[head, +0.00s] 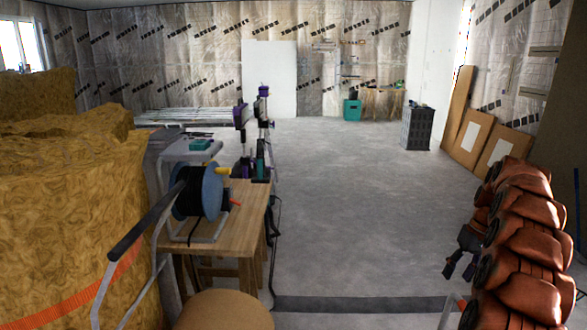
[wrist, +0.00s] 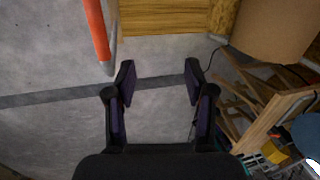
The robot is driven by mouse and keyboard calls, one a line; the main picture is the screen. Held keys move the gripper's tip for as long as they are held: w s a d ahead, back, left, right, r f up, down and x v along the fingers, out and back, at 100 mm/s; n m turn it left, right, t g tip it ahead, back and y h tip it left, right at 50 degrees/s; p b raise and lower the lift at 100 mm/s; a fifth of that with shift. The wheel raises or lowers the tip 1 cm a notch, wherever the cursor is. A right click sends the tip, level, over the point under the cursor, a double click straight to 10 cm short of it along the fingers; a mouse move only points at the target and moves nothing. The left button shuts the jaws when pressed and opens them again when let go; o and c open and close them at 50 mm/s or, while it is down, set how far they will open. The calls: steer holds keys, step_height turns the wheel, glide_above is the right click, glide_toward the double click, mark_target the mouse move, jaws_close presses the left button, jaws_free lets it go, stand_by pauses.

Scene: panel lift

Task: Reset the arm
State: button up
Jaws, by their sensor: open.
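My gripper (head: 459,271) hangs at the lower right of the head view, over bare floor right of the workbench. In the wrist view my gripper (wrist: 159,84) shows two black fingers with purple pads, spread apart. The gap between them is empty, with grey floor and a dark strip behind it. No object is held.
A wooden workbench (head: 240,199) carries a cable reel (head: 199,193) at left, in front of yellow insulation (head: 60,215). An orange bar (wrist: 97,32) is near the fingers in the wrist view. Boards (head: 457,131) lean on the right wall. The middle floor is clear.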

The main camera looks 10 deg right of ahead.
steer(key=s+a+r+n+g, duration=0.15)
steer(key=s+a, duration=0.25)
steer(key=a, duration=0.4)
steer(key=s+a+r, duration=0.2)
steer(key=s+a, duration=0.1)
steer(key=a, duration=0.5)
steer(key=s+a+r, duration=0.2)
steer(key=s+a, duration=0.2)
steer(key=a, duration=0.5)
steer(key=s+a+f+g+h, duration=0.1)
steer(key=s+a+f, duration=0.25)
steer(key=s, duration=0.85)
steer(key=s+a+f+h, duration=0.2)
steer(key=s+a, duration=0.3)
steer(key=s, duration=0.7)
step_height(320, 180, up, 24)
steer(key=s+p, duration=0.2)
steer(key=p, duration=2.1)
steer(key=shift+d+r, duration=0.15)
steer(key=shift+d, duration=0.15)
